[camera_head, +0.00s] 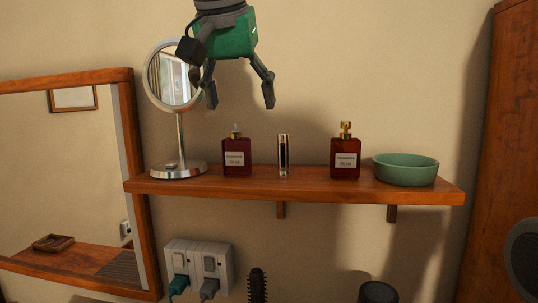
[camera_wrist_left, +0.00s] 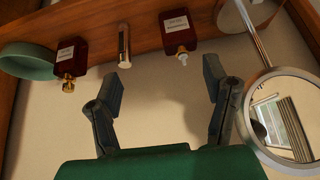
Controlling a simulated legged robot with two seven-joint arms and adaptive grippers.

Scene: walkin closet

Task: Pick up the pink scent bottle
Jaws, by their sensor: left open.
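Two scent bottles stand upright on the wooden shelf (camera_head: 300,188). The left one (camera_head: 237,158) is dark plum-pink with a white label and a silver top; it also shows in the left wrist view (camera_wrist_left: 177,33). The right one (camera_head: 345,160) is darker red-brown with a gold cap, and it shows in the left wrist view (camera_wrist_left: 71,57) too. Neither is bright pink. My left gripper (camera_head: 240,102) is open and empty, fingers down, above the shelf over the left bottle. In the left wrist view its fingers (camera_wrist_left: 165,80) are spread wide, touching neither bottle. My right gripper is not visible.
A slim lipstick-like tube (camera_head: 283,156) stands between the bottles. A round mirror on a stand (camera_head: 180,168) is close on the left, partly behind my gripper. A green bowl (camera_head: 405,171) is at the shelf's right end. Sockets with plugs (camera_head: 198,262) are below.

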